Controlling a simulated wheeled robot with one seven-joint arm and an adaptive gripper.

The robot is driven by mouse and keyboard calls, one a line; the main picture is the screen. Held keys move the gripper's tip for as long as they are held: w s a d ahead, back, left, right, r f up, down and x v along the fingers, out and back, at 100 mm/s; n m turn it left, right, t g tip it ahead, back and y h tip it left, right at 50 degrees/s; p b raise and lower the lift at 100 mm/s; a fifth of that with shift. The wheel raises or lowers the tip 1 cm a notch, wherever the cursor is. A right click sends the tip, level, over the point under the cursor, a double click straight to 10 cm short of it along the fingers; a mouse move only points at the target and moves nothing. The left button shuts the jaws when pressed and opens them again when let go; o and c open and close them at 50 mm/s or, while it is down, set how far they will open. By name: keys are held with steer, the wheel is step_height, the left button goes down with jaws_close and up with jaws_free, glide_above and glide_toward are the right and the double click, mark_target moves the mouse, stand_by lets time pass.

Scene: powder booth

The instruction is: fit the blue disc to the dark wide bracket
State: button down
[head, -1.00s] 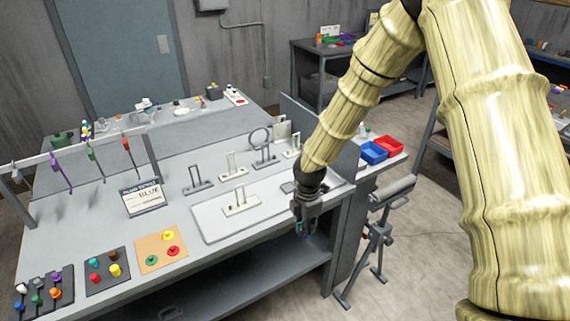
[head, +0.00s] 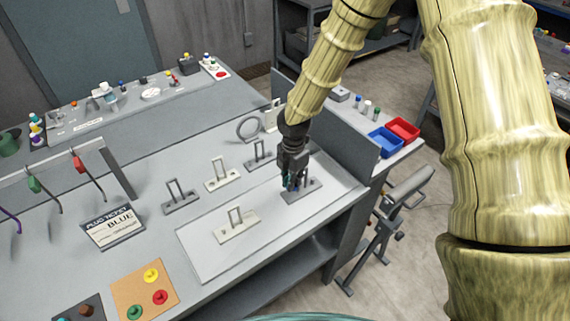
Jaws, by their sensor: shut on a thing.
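My gripper (head: 291,186) points down over the right part of the pale board, its fingers shut. A little blue of the blue disc (head: 292,181) shows between the fingers; most of it is hidden. A dark bracket (head: 312,188) stands on the board right at the fingertips, partly hidden behind them. I cannot tell whether the disc touches it. Two other dark brackets stand behind the board, one to the left (head: 181,204) and one further back (head: 260,163).
A cream bracket (head: 236,232) stands on the pale board (head: 205,262), another (head: 221,183) behind it. A grey ring (head: 250,127) stands behind. A grey panel (head: 335,130) rises right of my gripper; blue (head: 385,143) and red (head: 403,130) bins lie beyond.

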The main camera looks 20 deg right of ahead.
steer(key=shift+w+r, duration=0.1)
steer(key=shift+w, duration=0.05)
steer(key=shift+s+a+b, duration=0.15)
steer(key=shift+s+b, duration=0.4)
steer(key=shift+s, duration=0.4)
steer(key=shift+f, duration=0.2)
steer(key=w+f+b, duration=0.1)
steer(key=w+f, duration=0.1)
steer(key=f, duration=0.1)
steer(key=shift+b, duration=0.4)
steer(key=shift+r, duration=0.15)
steer(key=shift+s+r, duration=0.35)
steer(key=shift+s, duration=0.3)
steer(key=shift+w+f, duration=0.3)
steer(key=shift+w, duration=0.15)
steer(key=shift+s, duration=0.1)
steer(key=shift+s+r, duration=0.1)
